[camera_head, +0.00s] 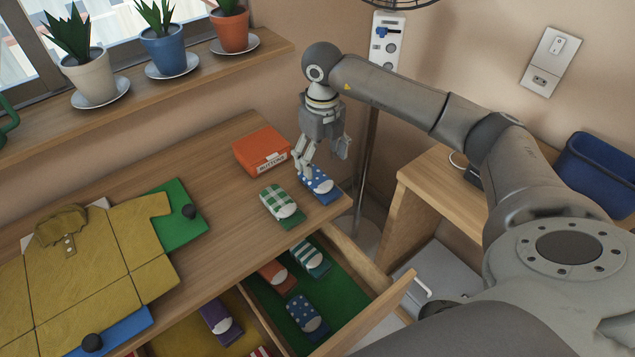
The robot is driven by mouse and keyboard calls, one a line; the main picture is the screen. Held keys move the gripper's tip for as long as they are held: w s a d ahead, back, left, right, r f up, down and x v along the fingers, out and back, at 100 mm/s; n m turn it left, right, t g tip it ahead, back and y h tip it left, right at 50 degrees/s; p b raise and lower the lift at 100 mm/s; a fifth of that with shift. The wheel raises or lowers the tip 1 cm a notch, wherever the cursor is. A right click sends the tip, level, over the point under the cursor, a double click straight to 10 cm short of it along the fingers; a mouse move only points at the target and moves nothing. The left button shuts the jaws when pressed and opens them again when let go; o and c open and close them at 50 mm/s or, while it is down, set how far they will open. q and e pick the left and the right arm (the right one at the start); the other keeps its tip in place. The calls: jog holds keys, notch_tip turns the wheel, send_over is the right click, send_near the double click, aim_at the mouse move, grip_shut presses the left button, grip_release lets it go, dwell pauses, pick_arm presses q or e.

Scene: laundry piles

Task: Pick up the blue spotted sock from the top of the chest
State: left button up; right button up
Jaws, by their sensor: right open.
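The blue spotted sock (322,188), blue with white dots, lies folded on the wooden top of the chest (225,250), near its right corner. My right gripper (325,163) is directly above it, pointing down, with its fingers apart. One finger hangs close to the sock's upper left end and partly covers it. I cannot tell whether that finger touches the sock. The other finger is off to the right. My left gripper is not in view.
A green checked sock (279,204) lies just left of the spotted one. An orange buttons box (262,150) stands behind. The open drawer (352,262) below holds several socks, including another blue spotted one (307,315). A mustard shirt (85,262) covers the left.

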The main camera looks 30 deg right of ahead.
aim_at(318, 179)
jog(key=f, duration=0.7)
jog(key=shift+w+a+f+p, duration=0.15)
jog(key=shift+w+a+p, duration=0.05)
jog(key=shift+w+p, duration=0.2)
jog(key=shift+s, duration=0.1)
jog(key=c, duration=0.9)
